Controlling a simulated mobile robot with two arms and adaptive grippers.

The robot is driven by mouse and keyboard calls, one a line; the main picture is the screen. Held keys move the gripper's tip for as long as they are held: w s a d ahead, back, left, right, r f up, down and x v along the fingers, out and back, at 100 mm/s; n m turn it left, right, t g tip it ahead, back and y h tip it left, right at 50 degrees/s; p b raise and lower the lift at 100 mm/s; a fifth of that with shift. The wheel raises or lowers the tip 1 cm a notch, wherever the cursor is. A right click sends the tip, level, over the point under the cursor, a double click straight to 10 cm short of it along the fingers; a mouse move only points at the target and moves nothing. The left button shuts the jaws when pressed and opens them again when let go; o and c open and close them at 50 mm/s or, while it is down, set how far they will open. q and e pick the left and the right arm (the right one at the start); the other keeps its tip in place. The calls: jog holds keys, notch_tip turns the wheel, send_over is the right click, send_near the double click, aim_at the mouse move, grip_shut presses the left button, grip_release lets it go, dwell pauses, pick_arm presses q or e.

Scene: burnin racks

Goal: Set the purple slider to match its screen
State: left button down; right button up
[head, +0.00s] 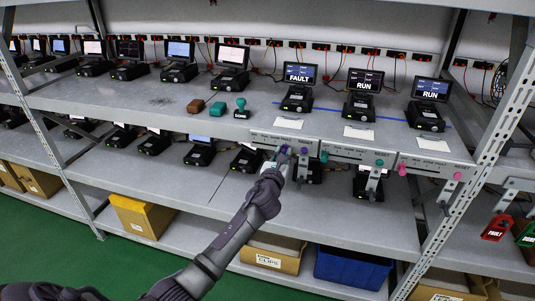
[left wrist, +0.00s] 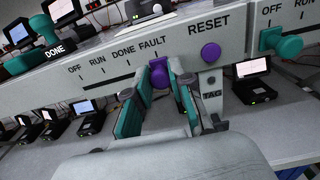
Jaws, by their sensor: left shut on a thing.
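The purple slider (left wrist: 159,75) sits on a grey panel strip (left wrist: 100,75) marked OFF, RUN, DONE, FAULT and RESET. In the left wrist view it stands under the FAULT label. My left gripper (left wrist: 160,88) is shut on the slider, its teal finger pads on either side. A separate round purple knob (left wrist: 210,52) sits under RESET. In the head view my left gripper (head: 283,158) is at the shelf's front edge, covering part of the strip. The screen (head: 300,73) above this strip reads FAULT. My right gripper is not in view.
To the right are strips with teal knobs (head: 323,157) and pink knobs (head: 402,169), below screens reading RUN (head: 365,80). Stamps, including a teal one (head: 241,104), stand on the shelf. A TAG plate (left wrist: 212,84) hangs beside the fingers. Bins, including a blue one (head: 350,268), are below.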

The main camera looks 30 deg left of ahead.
pick_arm(q)
jog(key=shift+d, duration=0.15)
jog(key=c, duration=1.4)
grip_release()
jog(key=shift+c, duration=0.2)
jog(key=o, duration=0.4)
jog(key=shift+d, duration=0.15)
jog(key=v, duration=1.2)
jog(key=shift+f, duration=0.1)
